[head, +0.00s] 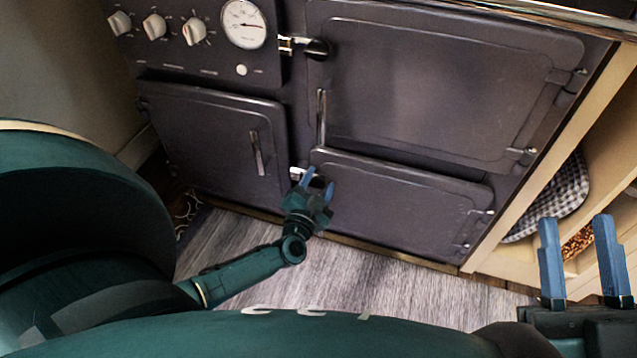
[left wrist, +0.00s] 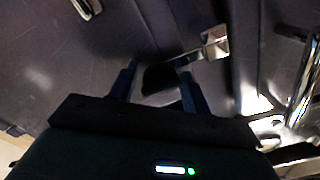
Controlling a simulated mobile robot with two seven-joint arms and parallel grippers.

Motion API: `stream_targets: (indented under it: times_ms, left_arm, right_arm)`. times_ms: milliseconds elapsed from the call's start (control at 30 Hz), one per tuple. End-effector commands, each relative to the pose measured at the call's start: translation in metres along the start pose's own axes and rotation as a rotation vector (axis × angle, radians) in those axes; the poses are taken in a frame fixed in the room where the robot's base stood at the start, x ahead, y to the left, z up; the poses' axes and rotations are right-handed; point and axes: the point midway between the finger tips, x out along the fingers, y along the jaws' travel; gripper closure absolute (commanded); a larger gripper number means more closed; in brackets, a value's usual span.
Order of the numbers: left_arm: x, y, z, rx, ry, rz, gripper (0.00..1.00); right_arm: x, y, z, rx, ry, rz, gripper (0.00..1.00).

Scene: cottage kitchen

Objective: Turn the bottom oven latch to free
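The bottom oven latch (head: 295,174) is a chrome piece with a black knob at the upper left corner of the lower right oven door (head: 400,205). It also shows in the left wrist view, with its chrome part (left wrist: 215,43) at the upper right and its black knob (left wrist: 160,79) between my fingers. My left gripper (head: 319,181) is open, with its blue fingers on either side of the knob. In the head view the fingers partly hide the knob. I cannot tell whether either finger touches it. My right gripper (head: 578,226) is open and empty at the lower right.
A similar latch (head: 318,48) sits on the upper right oven door (head: 430,80). A left door (head: 215,140) has a chrome handle (head: 257,153). Control knobs (head: 155,27) and a gauge (head: 244,24) are above. Open shelves (head: 600,130) with a checked cloth (head: 555,200) stand near my right gripper.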

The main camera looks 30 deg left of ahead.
Motion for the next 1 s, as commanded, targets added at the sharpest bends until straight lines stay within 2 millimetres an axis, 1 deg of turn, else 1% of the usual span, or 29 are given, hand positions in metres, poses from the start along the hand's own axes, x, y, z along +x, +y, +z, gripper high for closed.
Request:
stream_targets:
  times_ms: [33, 67, 567, 1000]
  left_arm:
    - [0.0001, -0.0001, 0.0001, 0.000, 0.000, 0.000, 0.57]
    - [0.0001, -0.0001, 0.0001, 0.000, 0.000, 0.000, 0.59]
    - [-0.0002, 0.0006, 0.0006, -0.002, -0.001, 0.002, 1.00]
    - [-0.0003, 0.0006, 0.0011, 0.001, -0.003, 0.003, 1.00]
  right_arm:
    - [-0.0001, 0.0000, 0.0000, 0.001, 0.000, 0.001, 0.64]
    - [-0.0002, 0.0000, 0.0001, 0.001, -0.001, 0.001, 0.64]
    - [-0.0003, 0.0002, 0.0006, 0.006, -0.004, 0.006, 0.64]
    - [-0.0001, 0.0002, 0.0004, 0.009, -0.007, 0.006, 0.64]
